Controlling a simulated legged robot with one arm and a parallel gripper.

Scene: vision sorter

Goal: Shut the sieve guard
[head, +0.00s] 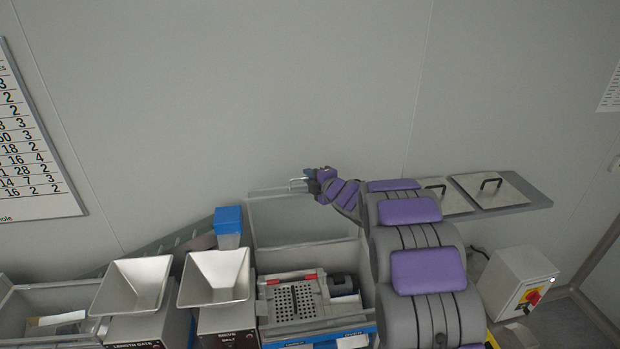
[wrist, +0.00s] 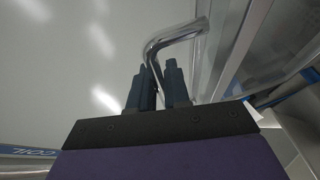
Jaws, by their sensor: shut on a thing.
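The sieve guard (head: 300,222) is a clear framed panel standing raised, nearly upright, behind the sieve box in the head view. Its bent metal handle (head: 296,183) is at the top edge. My gripper (head: 308,182) is at that top edge, shut on the handle. In the wrist view, the dark fingers of my gripper (wrist: 160,85) close around the lower part of the chrome handle (wrist: 180,35), and its bent end shows beyond them.
Two metal hoppers (head: 214,277) (head: 132,285) stand left of the sieve box, with a blue-topped post (head: 228,222) behind. A wall shelf (head: 538,193) holds lids with handles at right. A switch box (head: 518,282) with a red knob stands lower right.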

